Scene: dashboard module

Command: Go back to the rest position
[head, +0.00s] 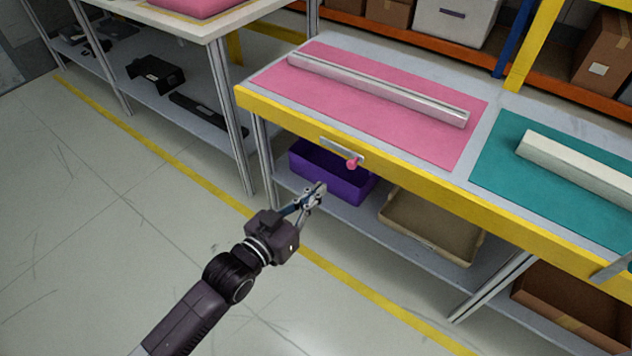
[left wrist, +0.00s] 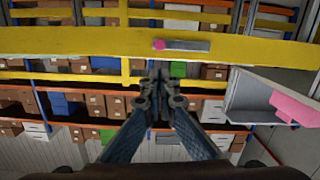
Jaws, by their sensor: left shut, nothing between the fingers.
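My left gripper (head: 318,190) is at the end of the dark arm that comes in from the bottom of the head view. It is shut and empty. It is over the floor in front of the table's yellow front edge (head: 400,141), below and left of a pink button on a metal plate (head: 342,150). In the left wrist view the blue-grey fingers (left wrist: 160,82) are together with nothing between them. The yellow edge (left wrist: 60,42) and the pink button (left wrist: 158,44) show above them.
A silver bar (head: 380,88) lies on a pink mat (head: 420,145), and a pale bar (head: 580,162) on a teal mat (head: 510,185). A purple bin (head: 330,178) and a tan bin (head: 430,228) stand on the lower shelf. The floor (head: 90,220) at left is clear.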

